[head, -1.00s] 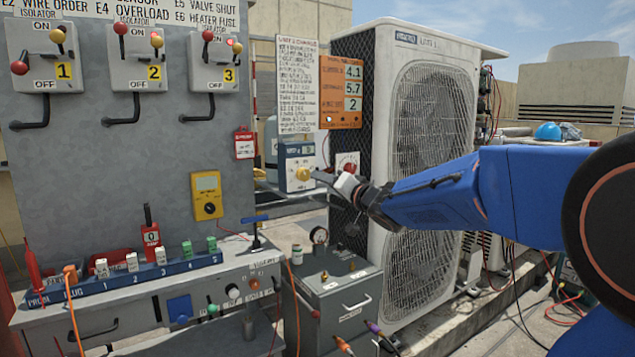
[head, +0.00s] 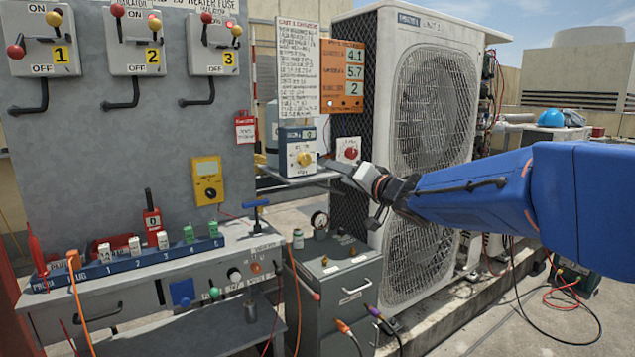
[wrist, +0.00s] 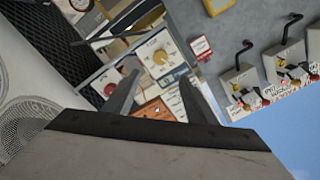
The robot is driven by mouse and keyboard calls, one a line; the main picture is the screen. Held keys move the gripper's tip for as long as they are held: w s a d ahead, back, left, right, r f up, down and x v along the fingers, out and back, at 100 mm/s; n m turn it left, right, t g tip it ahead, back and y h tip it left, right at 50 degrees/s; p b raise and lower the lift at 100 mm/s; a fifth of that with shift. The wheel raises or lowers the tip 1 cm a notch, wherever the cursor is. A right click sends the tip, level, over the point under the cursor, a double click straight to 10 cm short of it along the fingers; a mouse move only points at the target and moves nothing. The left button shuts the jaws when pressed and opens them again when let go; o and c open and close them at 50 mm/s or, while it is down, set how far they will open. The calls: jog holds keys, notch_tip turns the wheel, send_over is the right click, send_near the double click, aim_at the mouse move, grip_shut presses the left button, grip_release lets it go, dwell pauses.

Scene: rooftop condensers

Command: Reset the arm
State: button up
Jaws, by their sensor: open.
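My blue arm reaches in from the right in the head view. My gripper (head: 338,166) is at its far end, in front of the condenser's left side and just right of a box with a yellow knob (head: 305,158). In the wrist view, the two dark fingers of my gripper (wrist: 155,98) stand apart with nothing between them. The box with the yellow knob (wrist: 158,56) shows beyond them, and a red button (wrist: 109,88) on a white plate is near the left finger. I cannot tell from the views whether a fingertip touches anything.
The big condenser unit (head: 437,110) stands close behind my arm. Isolator levers (head: 134,45) are on the grey panel at left. A bench (head: 150,285) with a blue plug rack (head: 130,262) and a grey cabinet (head: 345,300) stand in front. Cables lie on the floor at right.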

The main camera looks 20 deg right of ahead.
jog(key=s+d+f+g+h, duration=0.2)
jog(key=s+d+f+h, duration=0.25)
jog(key=s, duration=0.25)
jog(key=s+d+f+g+h, duration=0.2)
jog(key=s+d+f+h, duration=0.1)
jog(key=s+f, duration=0.4)
jog(key=s+a+f+n+g, duration=0.1)
jog(key=s+a+f+g, duration=0.1)
jog(key=s+f, duration=0.3)
jog(key=s+a+f+n+g+y, duration=0.1)
jog(key=s+f, duration=0.4)
jog(key=s, duration=0.6)
jog(key=s+a+f+n+g+y, duration=0.1)
jog(key=s+a+f+n+g, duration=0.1)
jog(key=s+f+g, duration=0.3)
jog(key=s+a, duration=0.1)
jog(key=s, duration=0.3)
jog(key=shift+a+f+n, duration=0.2)
jog(key=shift+a+n, duration=0.05)
jog(key=shift+n, duration=0.15)
jog(key=shift+w, duration=0.1)
